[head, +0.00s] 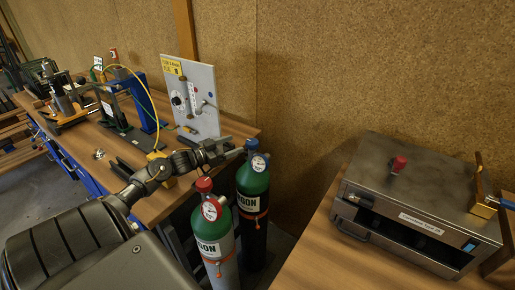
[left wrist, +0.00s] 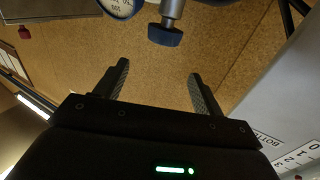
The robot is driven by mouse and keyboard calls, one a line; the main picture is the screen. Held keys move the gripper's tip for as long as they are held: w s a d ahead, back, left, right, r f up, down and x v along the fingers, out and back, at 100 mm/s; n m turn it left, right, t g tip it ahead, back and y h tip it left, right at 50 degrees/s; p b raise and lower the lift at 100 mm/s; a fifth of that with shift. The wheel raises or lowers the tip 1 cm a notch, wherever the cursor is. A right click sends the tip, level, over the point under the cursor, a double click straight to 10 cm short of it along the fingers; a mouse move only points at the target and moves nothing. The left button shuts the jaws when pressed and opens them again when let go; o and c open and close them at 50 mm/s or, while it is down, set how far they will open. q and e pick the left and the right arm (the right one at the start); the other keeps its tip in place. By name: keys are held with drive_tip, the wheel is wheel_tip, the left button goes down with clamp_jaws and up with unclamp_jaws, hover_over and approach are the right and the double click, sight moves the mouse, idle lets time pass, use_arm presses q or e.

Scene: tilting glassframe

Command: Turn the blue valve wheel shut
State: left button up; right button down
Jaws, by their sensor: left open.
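The blue valve wheel (head: 251,144) sits on top of the rear green gas cylinder (head: 252,180), beside a round gauge (head: 259,163). In the left wrist view the blue wheel (left wrist: 165,36) is on a metal stem, beyond the fingertips and roughly in line with the gap. My left gripper (head: 232,150) is close to the left of the wheel. In the wrist view its fingers (left wrist: 157,80) are apart with nothing between them. My right gripper is in neither view.
A second cylinder (head: 214,240) with a red wheel (head: 204,184) stands in front, close below my left arm. A workbench with an upright panel (head: 203,100) is at left. A metal box oven (head: 420,200) sits on the right table. A wall (head: 310,80) is behind.

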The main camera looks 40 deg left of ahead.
sight(256, 140)
use_arm(q)
wheel_tip(256, 140, down, 3)
drive_tip(key=shift+w+r+b, duration=0.15)
drive_tip(key=shift+b, duration=0.7)
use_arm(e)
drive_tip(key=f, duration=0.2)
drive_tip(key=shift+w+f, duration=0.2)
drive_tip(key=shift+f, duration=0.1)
use_arm(q)
drive_tip(key=p+x, duration=0.2)
drive_tip(key=x, duration=0.7)
drive_tip(key=shift+w, duration=0.25)
drive_tip(key=shift+w+d, duration=0.25)
drive_tip(key=shift+w, duration=0.4)
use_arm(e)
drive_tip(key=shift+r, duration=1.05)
